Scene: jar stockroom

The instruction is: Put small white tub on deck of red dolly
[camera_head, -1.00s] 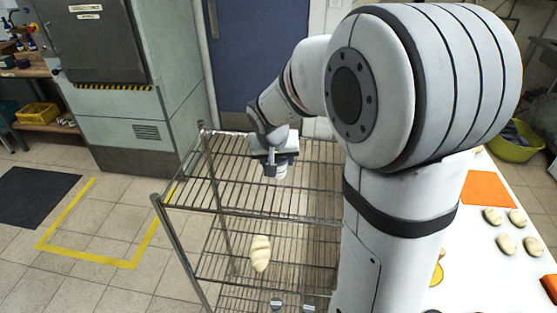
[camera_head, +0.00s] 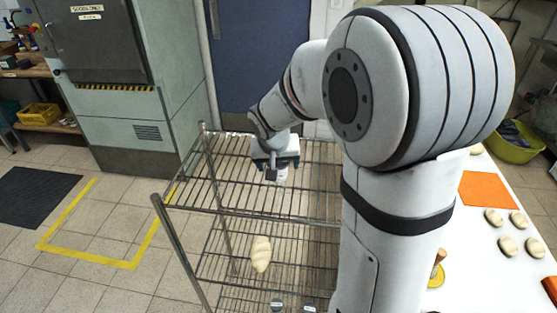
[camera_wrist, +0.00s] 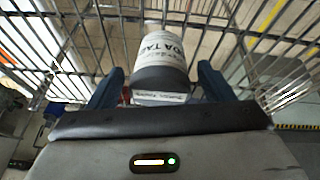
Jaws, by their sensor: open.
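A small white tub (camera_wrist: 160,46) with dark print and a dark grey end stands between my gripper's fingers in the wrist view. In the head view the tub (camera_head: 283,175) is a small white shape at the top shelf of a wire rack, partly hidden by my gripper (camera_head: 276,167). My gripper is open, with its blue fingers (camera_wrist: 159,75) on either side of the tub; a gap shows on the right side. I cannot tell whether the left finger touches it. No red dolly is in view.
The wire rack (camera_head: 189,251) has lower shelves, with a pale loaf (camera_head: 261,253) on one. A white table (camera_head: 480,262) with an orange mat (camera_head: 488,190) and several dough balls (camera_head: 507,244) is at right. A grey cabinet (camera_head: 152,132) stands behind; yellow tape (camera_head: 88,257) marks clear floor at left.

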